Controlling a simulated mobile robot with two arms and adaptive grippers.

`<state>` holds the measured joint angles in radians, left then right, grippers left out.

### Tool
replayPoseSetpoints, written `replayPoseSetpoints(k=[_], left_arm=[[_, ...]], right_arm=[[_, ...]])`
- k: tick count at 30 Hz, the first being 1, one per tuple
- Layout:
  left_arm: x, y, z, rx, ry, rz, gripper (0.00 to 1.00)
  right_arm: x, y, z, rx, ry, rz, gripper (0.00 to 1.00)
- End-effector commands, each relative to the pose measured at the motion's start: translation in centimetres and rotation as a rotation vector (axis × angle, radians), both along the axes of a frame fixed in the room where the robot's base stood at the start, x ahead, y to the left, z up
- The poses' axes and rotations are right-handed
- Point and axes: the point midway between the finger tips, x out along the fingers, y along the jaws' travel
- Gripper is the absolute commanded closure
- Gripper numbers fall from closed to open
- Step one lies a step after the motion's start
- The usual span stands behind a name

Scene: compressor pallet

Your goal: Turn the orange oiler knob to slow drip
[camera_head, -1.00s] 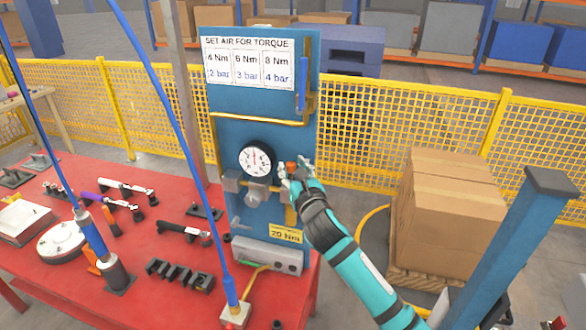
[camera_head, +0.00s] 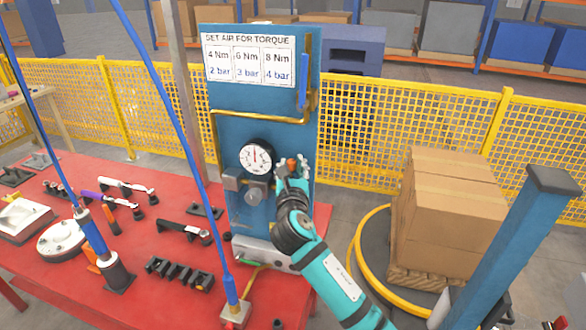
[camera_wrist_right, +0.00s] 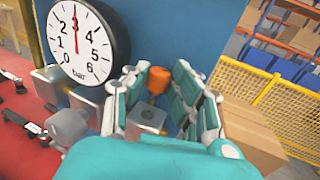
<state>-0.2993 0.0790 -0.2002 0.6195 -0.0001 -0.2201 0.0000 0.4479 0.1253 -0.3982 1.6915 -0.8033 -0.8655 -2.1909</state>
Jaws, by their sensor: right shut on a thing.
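The orange oiler knob (camera_wrist_right: 158,79) sits on top of a small metal block on the blue panel (camera_head: 222,120). In the head view only a bit of the knob (camera_head: 291,163) shows. My right gripper (camera_wrist_right: 160,85) is shut on the knob, with one finger on each side of it. In the head view my right gripper (camera_head: 292,175) is at the panel's right edge, just right of the pressure gauge (camera_head: 256,157). The gauge also shows in the wrist view (camera_wrist_right: 82,42), its red needle near 3. My left gripper is not in view.
A red table (camera_head: 130,240) holds several tools left of the panel. A grey regulator knob (camera_head: 256,192) is below the gauge. Cardboard boxes (camera_head: 450,215) on a pallet stand to the right, before a yellow mesh fence (camera_head: 400,125).

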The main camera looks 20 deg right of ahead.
Motion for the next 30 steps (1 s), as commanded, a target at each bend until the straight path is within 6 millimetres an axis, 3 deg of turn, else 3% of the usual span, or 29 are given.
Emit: replayPoseSetpoints(k=[15, 30], left_arm=[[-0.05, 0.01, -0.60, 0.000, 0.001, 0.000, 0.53], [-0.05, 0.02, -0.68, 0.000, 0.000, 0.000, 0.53]], right_arm=[[0.32, 0.72, -0.07, 0.002, 0.001, -0.323, 1.00], [0.35, 0.71, -0.07, 0.002, 0.002, -0.383, 1.00]])
